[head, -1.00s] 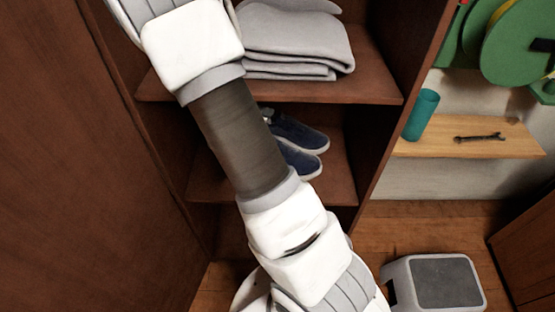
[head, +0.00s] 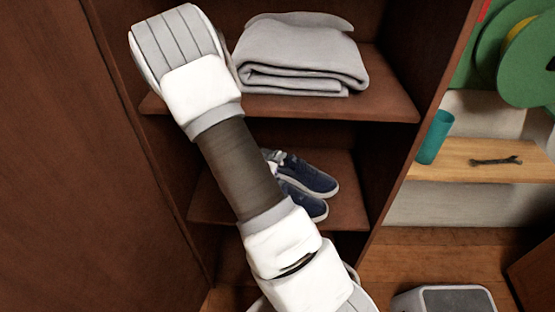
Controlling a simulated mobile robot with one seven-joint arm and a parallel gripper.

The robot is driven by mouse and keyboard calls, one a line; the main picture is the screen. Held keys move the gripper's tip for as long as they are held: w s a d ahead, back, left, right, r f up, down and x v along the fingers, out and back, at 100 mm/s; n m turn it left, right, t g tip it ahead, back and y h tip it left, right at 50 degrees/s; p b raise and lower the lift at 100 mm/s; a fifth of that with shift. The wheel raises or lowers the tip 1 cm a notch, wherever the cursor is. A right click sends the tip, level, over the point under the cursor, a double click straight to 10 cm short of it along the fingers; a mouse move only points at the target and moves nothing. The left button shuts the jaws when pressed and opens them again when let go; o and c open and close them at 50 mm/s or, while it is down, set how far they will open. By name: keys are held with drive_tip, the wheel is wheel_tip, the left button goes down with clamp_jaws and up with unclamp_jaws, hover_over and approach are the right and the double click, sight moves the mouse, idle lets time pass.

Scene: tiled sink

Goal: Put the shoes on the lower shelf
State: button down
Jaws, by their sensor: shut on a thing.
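Two dark blue shoes with pale soles rest on the lower shelf (head: 345,205), toes pointing right and toward me. The far shoe (head: 312,178) shows most of its length. The near shoe (head: 311,207) shows mainly its toe, and the rest is behind my arm. My gripper (head: 272,157) is mostly hidden behind my arm. A small grey-white part, which looks like its tip, shows at the heel of the far shoe, shut on it. The exact grip is hidden.
Folded grey cloths (head: 300,60) lie on the shelf above (head: 385,105). A brown cabinet panel (head: 60,150) stands at left. At right, a wooden ledge (head: 450,162) holds a teal cup (head: 434,138) and a wrench (head: 497,161). A grey-topped stool (head: 445,300) stands on the floor.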

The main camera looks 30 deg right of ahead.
drive_tip(key=c, duration=0.9)
unclamp_jaws()
drive_tip(key=shift+f, duration=0.2)
